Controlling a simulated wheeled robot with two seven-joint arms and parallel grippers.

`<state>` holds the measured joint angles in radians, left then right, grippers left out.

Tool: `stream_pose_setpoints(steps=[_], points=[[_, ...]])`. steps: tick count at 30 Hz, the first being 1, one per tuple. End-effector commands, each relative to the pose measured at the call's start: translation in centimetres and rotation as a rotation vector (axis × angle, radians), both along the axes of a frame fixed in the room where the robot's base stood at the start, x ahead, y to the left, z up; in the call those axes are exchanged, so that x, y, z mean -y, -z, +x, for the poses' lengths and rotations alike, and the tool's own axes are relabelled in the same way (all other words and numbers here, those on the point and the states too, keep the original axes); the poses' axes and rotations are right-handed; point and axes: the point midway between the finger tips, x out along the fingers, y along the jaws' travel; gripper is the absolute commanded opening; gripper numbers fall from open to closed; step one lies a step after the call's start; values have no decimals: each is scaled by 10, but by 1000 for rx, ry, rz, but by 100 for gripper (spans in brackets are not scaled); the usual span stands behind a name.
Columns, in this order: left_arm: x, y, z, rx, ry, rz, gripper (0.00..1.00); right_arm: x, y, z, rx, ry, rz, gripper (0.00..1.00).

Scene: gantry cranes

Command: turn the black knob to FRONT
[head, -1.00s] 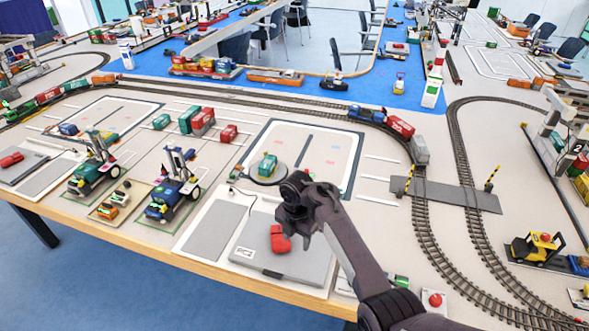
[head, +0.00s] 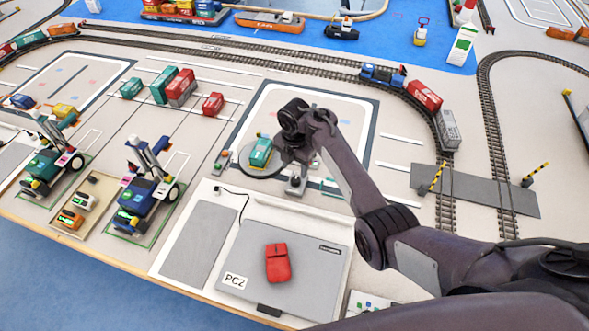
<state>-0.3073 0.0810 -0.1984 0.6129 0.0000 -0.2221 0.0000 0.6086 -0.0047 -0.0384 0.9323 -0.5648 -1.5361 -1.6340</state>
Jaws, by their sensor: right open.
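My right gripper (head: 293,160) reaches in from the right and points down beside the round grey turntable (head: 249,170). A green truck (head: 260,152) stands on the turntable, left of the gripper. A small dark knob-like piece (head: 296,183) shows just below the gripper, at the turntable's right side. It may be the black knob; it is too small to read any marking or which way it points. I cannot tell whether the gripper touches it. The jaws are open, though my arm partly hides them. My left gripper is out of view.
Toy vehicles (head: 145,200) stand at the left. Railway tracks (head: 447,190) run behind and to the right, with a grey crossing (head: 475,190).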

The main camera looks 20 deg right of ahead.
Motion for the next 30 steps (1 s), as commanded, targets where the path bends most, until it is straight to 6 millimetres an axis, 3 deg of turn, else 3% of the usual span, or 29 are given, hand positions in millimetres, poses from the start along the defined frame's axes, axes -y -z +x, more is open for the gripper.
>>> stream_pose_setpoints(steps=[3,9,16,22,30], points=[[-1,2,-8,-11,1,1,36,1,21,-1,-4,0,-2,49],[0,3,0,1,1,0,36,0,50,0,-1,0,-1,49],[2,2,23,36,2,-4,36,1,62,0,1,0,0,49],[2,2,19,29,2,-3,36,1,62,0,1,0,0,49],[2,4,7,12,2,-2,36,1,62,0,1,0,-1,14]])
